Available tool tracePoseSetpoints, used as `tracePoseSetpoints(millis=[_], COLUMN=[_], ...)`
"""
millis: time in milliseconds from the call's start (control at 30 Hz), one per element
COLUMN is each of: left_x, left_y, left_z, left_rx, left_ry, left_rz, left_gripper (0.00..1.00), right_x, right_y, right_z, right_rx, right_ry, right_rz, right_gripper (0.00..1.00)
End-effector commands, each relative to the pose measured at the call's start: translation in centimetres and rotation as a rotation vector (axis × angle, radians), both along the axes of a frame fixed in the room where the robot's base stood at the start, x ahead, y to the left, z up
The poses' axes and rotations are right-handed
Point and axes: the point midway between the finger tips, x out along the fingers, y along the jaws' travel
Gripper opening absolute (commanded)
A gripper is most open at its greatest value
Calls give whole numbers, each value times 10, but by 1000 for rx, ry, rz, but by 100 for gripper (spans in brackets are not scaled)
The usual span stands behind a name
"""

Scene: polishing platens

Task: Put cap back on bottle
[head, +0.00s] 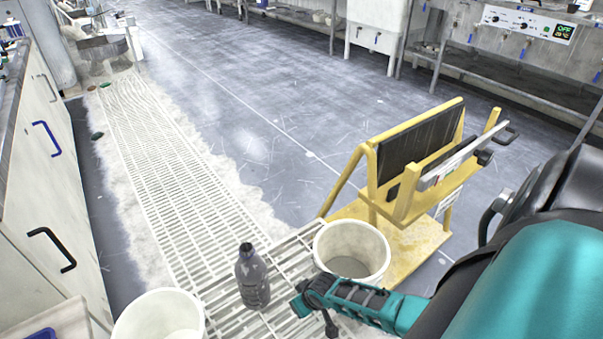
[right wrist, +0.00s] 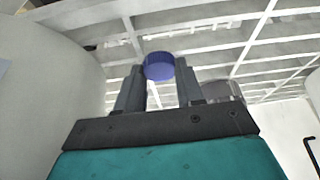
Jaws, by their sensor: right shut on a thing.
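A grey bottle (head: 252,280) with a dark neck stands upright on the white slatted grating, at lower centre in the head view. My right gripper (head: 300,300) is low beside it, to its right and apart from it. In the right wrist view, the gripper (right wrist: 160,84) is shut on a round blue cap (right wrist: 159,66), held between the fingertips. The cap cannot be made out in the head view. A greyish shape behind the right finger in the wrist view may be the bottle. My left gripper is not in view.
A white bucket (head: 352,247) stands just behind my right gripper, and another white bucket (head: 160,318) is at lower left. A yellow stand (head: 349,185) is at the right. The white grating (head: 165,165) runs away along the floor. Cabinets (head: 45,150) line the left side.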

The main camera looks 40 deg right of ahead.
Motion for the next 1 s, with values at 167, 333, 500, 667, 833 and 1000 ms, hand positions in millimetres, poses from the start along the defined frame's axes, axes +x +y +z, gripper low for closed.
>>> tracePoseSetpoints(millis=[167,333,500,667,833,1000], left_x=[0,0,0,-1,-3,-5], left_y=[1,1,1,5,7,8], left_z=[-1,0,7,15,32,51], left_rx=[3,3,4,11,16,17], left_ry=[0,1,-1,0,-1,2], left_rz=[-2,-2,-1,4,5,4], left_gripper=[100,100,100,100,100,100], right_x=[0,0,-1,-2,-2,-2], right_y=[0,0,0,1,1,1], right_z=[0,1,7,20,39,58], right_rx=[0,0,0,0,0,0], right_ry=[0,0,0,0,0,0], right_rz=[0,0,0,0,0,-1], right_gripper=[9,9,9,9,9,9])
